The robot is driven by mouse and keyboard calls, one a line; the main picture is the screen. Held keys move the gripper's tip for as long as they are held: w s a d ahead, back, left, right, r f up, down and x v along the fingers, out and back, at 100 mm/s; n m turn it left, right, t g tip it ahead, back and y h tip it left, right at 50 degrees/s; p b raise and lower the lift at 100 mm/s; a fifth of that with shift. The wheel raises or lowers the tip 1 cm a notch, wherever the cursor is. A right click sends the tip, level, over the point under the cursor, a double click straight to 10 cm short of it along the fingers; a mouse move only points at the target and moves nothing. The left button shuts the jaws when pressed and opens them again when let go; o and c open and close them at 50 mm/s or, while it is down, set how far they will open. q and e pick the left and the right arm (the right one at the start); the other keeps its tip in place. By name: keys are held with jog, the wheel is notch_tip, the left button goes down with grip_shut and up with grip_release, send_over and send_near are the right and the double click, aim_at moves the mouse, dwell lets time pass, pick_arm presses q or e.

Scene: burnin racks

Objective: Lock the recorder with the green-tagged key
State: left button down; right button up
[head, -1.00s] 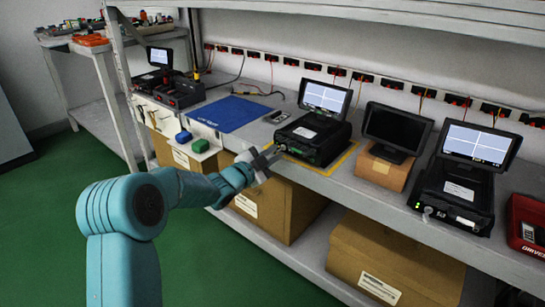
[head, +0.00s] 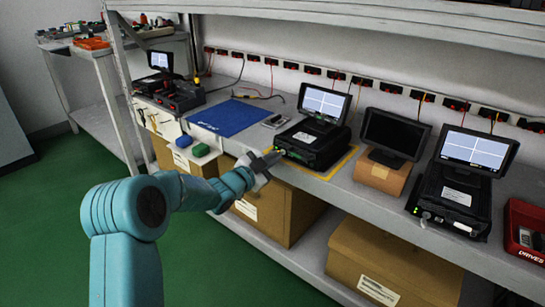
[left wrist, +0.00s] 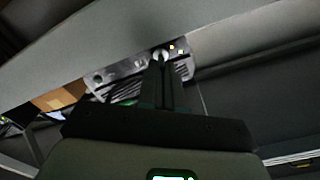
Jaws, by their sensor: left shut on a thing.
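The recorder (head: 308,150) is a black box with a lit screen (head: 325,101) on top, inside a yellow outline on the shelf. My left gripper (head: 275,156) is at its front face, at the left end. In the left wrist view its fingers (left wrist: 160,64) are shut, with a small round metal piece (left wrist: 160,53) at their tips against the recorder's grey front panel (left wrist: 122,76). The key is mostly hidden between the fingers, and I cannot make out its tag or how deep it sits. My right gripper is not in view.
A second recorder (head: 450,197) stands at the right, beyond a dark monitor (head: 392,135) on a cardboard box. A blue mat (head: 228,117) lies left of the recorder. Green and blue blocks (head: 200,150) sit near the shelf's front edge. Cardboard boxes (head: 275,212) fill the lower shelf.

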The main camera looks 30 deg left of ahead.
pick_arm(q)
jog(key=n+p, duration=0.4)
jog(key=n, duration=0.4)
jog(key=shift+a+r+p, duration=0.1)
jog(key=shift+a+p, duration=0.05)
jog(key=shift+p, duration=0.15)
jog(key=n+p, duration=0.1)
jog(key=n, duration=0.2)
jog(key=shift+a+n+p, duration=0.1)
jog(key=shift+n+p, duration=0.3)
jog(key=shift+f+n+p, duration=0.2)
jog(key=shift+n+p, duration=0.55)
jog(key=shift+n, duration=1.15)
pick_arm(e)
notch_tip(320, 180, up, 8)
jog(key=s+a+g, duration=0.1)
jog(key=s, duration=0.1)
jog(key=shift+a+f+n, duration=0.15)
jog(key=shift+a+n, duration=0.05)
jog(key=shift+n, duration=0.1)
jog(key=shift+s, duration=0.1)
pick_arm(q)
jog(key=c, duration=1.6)
grip_release()
